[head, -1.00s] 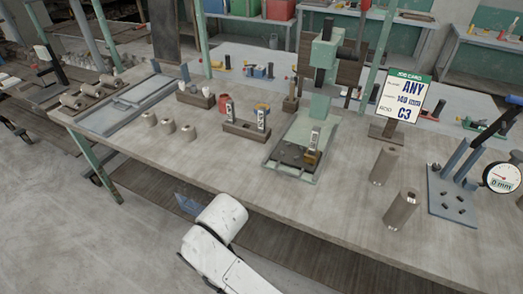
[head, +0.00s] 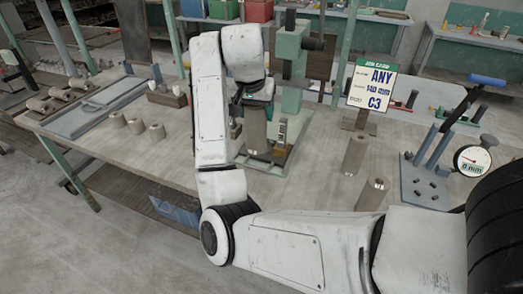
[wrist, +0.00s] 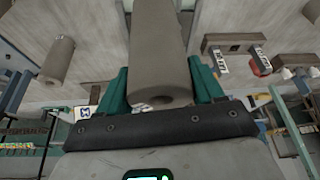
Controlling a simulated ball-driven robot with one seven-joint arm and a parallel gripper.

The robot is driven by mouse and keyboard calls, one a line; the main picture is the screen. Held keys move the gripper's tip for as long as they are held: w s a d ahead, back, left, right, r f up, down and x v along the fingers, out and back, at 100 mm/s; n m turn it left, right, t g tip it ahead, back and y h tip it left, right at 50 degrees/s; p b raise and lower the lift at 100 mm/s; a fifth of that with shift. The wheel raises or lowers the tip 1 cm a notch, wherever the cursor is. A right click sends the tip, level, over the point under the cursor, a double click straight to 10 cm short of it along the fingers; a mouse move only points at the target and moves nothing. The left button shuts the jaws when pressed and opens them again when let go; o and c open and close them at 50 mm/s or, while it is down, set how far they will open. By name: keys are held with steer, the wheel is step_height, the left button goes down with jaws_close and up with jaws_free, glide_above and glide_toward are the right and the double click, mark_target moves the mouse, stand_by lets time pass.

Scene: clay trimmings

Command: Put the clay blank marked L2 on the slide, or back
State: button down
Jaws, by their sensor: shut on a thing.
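My gripper (head: 260,98) hangs over the bench at the green press. It is shut on a grey-brown clay cylinder (head: 255,130), which stands upright below it. In the wrist view, this cylinder (wrist: 158,50) sits between the green fingers (wrist: 160,88). I can read no L2 mark on it. In the head view, its lower end is over the press's slide tray (head: 264,165); I cannot tell whether it touches. A labelled tool (head: 281,136) stands on the tray beside it. My arm hides part of the bench.
Two similar cylinders (head: 355,155) (head: 372,195) stand right of the tray. A job card (head: 375,88) reads ANY, 140 mm, C3. A blue-grey fixture (head: 425,180) with a dial gauge (head: 474,158) is farther right. Small clay pieces (head: 138,126) stand on the left.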

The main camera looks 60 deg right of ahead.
steer(key=w+d+f+m, duration=0.2)
steer(key=d, duration=0.7)
steer(key=w+d+p+x, duration=0.1)
steer(key=w+p+x, duration=0.1)
steer(key=x, duration=0.8)
steer(key=shift+g+p, duration=0.3)
steer(key=shift+c, duration=0.7)
jaws_free()
steer(key=shift+f, duration=0.1)
steer(key=b+v, duration=0.1)
steer(key=v, duration=1.1)
steer(key=shift+a, duration=0.2)
